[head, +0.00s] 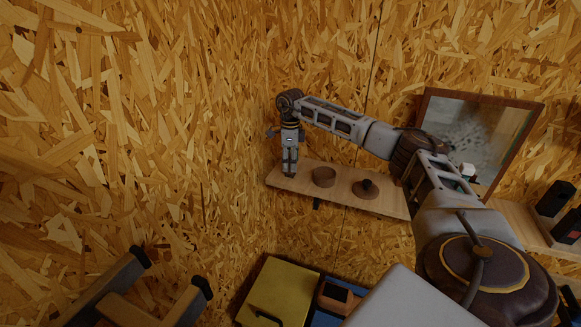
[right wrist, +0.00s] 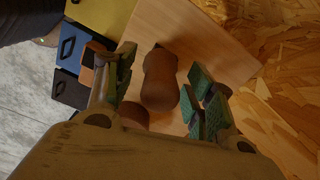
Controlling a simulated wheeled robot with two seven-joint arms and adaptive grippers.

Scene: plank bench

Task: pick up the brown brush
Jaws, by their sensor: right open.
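My right gripper (head: 289,162) points down over the left end of a wooden shelf (head: 294,184). In the right wrist view my right gripper (right wrist: 164,78) is open, with green-lined fingers on either side of a brown, waisted object (right wrist: 161,85), which looks like the brown brush. A gap shows between it and the right finger; contact on the left is unclear. In the head view the gripper seems to hide the brush. A round brown bowl-like piece (head: 324,177) stands just right of the gripper. My left gripper is not in view.
A brown dish with a dark knob (head: 366,190) sits farther right on the shelf. A framed mirror (head: 478,132) leans behind my arm. A yellow case (head: 283,288) lies below. Chipboard walls stand close to the left and behind.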

